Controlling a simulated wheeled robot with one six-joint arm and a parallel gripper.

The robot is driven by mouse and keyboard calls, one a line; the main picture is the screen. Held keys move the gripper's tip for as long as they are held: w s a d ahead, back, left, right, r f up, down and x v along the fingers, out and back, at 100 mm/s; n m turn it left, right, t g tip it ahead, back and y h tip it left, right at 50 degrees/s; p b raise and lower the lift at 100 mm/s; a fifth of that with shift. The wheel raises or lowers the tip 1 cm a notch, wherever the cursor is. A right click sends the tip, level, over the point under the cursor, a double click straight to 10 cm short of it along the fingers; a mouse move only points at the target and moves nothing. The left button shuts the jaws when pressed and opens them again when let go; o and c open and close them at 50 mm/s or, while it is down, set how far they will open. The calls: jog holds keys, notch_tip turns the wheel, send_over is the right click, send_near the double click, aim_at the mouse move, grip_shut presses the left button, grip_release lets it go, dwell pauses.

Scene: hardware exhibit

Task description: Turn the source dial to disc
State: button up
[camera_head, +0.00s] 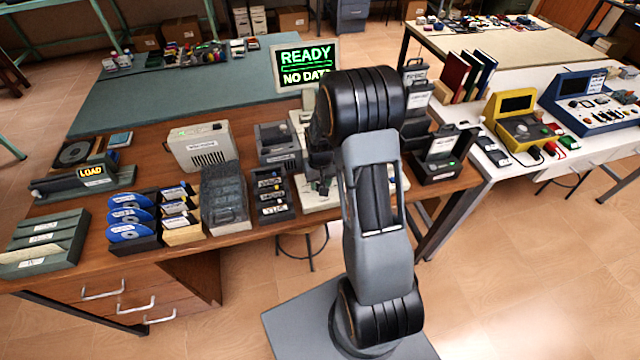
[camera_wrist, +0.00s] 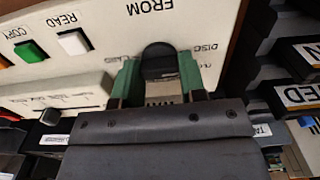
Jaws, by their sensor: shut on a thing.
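In the wrist view the source dial (camera_wrist: 158,52) is a black round-topped knob on a cream panel, beside the upside-down word FROM. The word DISC is printed to its right; another label to its left is mostly hidden. My gripper (camera_wrist: 158,76) has its green fingers on either side of the knob, shut on it. I cannot tell which way the dial points.
A white READ button (camera_wrist: 73,43) and a green COPY button (camera_wrist: 30,51) sit left of the dial. A monitor (camera_head: 305,65) reads READY and NO DATA, its edge covered by my arm.

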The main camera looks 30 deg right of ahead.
aim_at(320, 183)
jog(key=shift+n, duration=0.8)
jog(key=shift+b, duration=0.3)
jog(key=o, duration=0.9)
notch_tip(320, 183, up, 14)
jog(key=shift+f+b, duration=0.1)
jog(key=shift+b, duration=0.25)
